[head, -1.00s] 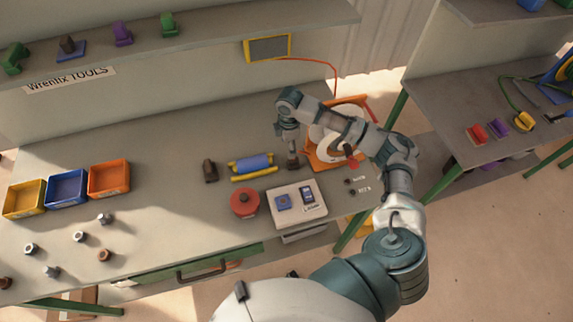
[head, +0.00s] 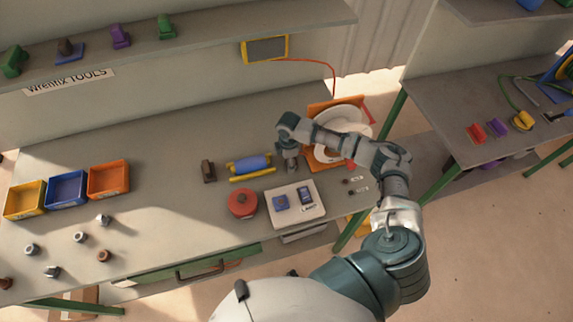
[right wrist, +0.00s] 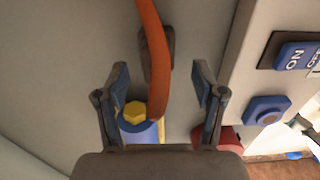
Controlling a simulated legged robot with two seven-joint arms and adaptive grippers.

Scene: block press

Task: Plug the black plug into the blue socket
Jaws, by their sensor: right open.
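My right gripper (head: 290,165) points down above the bench, between the blue cylinder and the white panel. In the right wrist view my right gripper (right wrist: 161,88) is open, its two fingers apart with nothing clamped between them. An orange cable-like strip (right wrist: 150,40) runs across the gap in that view. Behind it is a dark block (right wrist: 168,45), likely the dark upright block (head: 208,171) in the head view; I cannot tell whether it is the black plug. A blue square piece with a round centre (head: 281,203), perhaps the blue socket, is on the panel; it also shows in the right wrist view (right wrist: 267,110).
A blue cylinder (head: 250,163) lies in a yellow cradle. A red round object (head: 242,204) stands left of the white panel (head: 318,214). An orange frame with a white reel (head: 345,116) is behind my arm. Bins (head: 108,180) and loose nuts are at left.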

